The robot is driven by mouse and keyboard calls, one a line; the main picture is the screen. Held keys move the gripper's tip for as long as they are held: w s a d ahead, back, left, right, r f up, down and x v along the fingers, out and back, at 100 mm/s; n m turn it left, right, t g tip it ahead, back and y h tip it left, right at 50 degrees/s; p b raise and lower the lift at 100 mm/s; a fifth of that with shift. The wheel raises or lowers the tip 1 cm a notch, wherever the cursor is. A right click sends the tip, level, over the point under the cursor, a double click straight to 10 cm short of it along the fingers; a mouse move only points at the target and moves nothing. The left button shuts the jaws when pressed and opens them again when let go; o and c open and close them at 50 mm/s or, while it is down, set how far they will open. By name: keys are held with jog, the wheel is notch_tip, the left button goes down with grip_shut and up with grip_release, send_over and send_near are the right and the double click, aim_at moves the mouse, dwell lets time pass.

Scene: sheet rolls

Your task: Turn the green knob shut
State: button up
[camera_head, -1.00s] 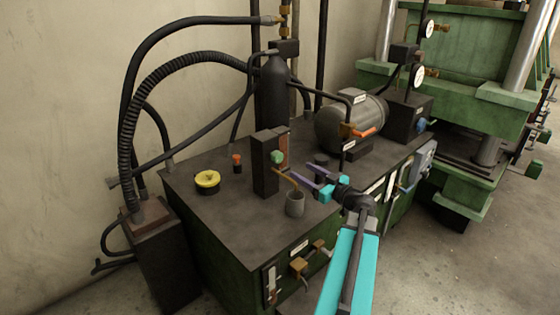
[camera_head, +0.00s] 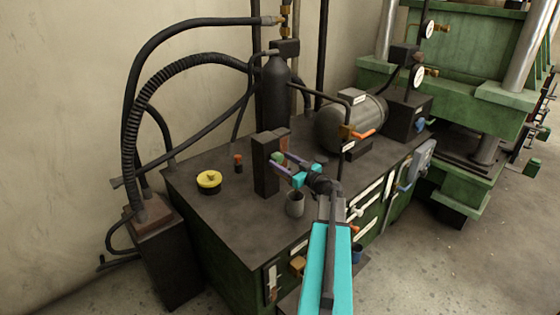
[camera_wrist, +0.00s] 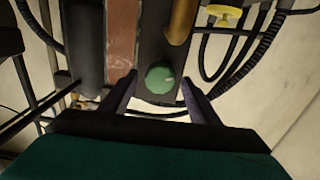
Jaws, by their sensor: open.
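The green knob (camera_head: 277,158) sits on the front of a dark upright block (camera_head: 265,168) on the bench top. In the wrist view the round green knob (camera_wrist: 160,80) has a pale mark on its upper right. My gripper (camera_head: 281,164) is open, with its two purple fingers on either side of the knob. The wrist view shows my gripper (camera_wrist: 160,92) with one finger left and one finger right of the knob, with gaps between. I cannot tell from the views how deep the fingertips reach around it.
A grey cup (camera_head: 295,204) stands just below my gripper. A yellow cap (camera_head: 209,180) and an orange-topped fitting (camera_head: 238,160) lie to the left. A motor (camera_head: 350,122) and a black cylinder (camera_head: 272,90) stand behind. An orange-brown bar (camera_wrist: 182,22) shows close by in the wrist view.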

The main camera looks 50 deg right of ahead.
jog(key=shift+w, duration=0.3)
jog(key=c, duration=1.1)
jog(key=shift+o, duration=0.2)
jog(key=shift+a+f, duration=0.1)
jog(key=shift+a, duration=0.15)
jog(key=shift+d, duration=0.15)
